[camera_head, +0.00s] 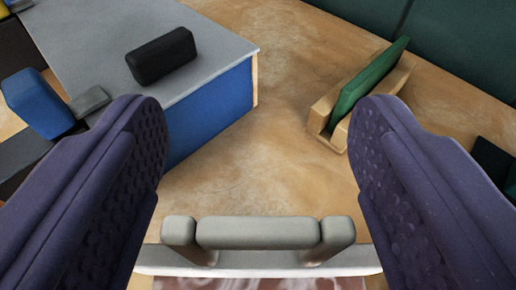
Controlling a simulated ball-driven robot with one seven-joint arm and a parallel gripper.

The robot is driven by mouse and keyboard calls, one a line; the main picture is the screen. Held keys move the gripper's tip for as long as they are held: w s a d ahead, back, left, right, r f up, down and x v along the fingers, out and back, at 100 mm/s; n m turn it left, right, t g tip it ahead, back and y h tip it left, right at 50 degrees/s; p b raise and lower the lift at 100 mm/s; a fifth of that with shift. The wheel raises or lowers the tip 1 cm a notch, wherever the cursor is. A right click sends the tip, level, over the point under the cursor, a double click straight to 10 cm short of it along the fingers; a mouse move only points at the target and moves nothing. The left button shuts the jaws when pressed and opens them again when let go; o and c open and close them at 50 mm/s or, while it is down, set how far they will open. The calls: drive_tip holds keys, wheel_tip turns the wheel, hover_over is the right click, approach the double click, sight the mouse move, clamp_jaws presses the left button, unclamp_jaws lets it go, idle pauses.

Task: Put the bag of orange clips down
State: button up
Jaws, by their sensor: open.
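My gripper (258,118) is open, with its two purple padded fingers wide apart at the left and right. Between them at the bottom edge is a grey handle (258,233) on a pale bar (258,262). Under the bar a strip of glossy, reddish-brown, see-through-looking material (262,284) shows, which looks like the top of the bag. The rest of it is cut off by the frame, and no orange clips can be made out. Neither finger touches the handle in this view.
A grey-topped blue block (212,62) stands at the upper left with a black box (162,56) on it. A blue object (38,103) is at far left. A wooden holder (322,112) with a green panel (368,82) stands right. The brown surface (265,165) between is clear.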

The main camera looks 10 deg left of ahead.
drive_tip(key=shift+r, duration=0.2)
drive_tip(key=p+v, duration=0.3)
drive_tip(key=v, duration=0.9)
drive_tip(key=w+d+r, duration=0.2)
drive_tip(key=w+r, duration=0.1)
drive_tip(key=r, duration=0.7)
drive_tip(key=w+d+r, duration=0.2)
drive_tip(key=r, duration=0.7)
drive_tip(key=w+d+r, duration=0.2)
drive_tip(key=w+r, duration=0.1)
drive_tip(key=r, duration=0.7)
drive_tip(key=s+d+r, duration=0.3)
drive_tip(key=s+r, duration=0.1)
drive_tip(key=r, duration=0.2)
drive_tip(key=s+d+r+m+h, duration=0.1)
drive_tip(key=s+d+r, duration=0.2)
drive_tip(key=r, duration=0.4)
drive_tip(key=s+d+r+t, duration=0.1)
drive_tip(key=s+d+r, duration=0.2)
drive_tip(key=s+r, duration=0.2)
drive_tip(key=shift+s+d+r+h, duration=0.25)
drive_tip(key=shift+d+r+h, duration=0.15)
drive_tip(key=shift+r, duration=0.55)
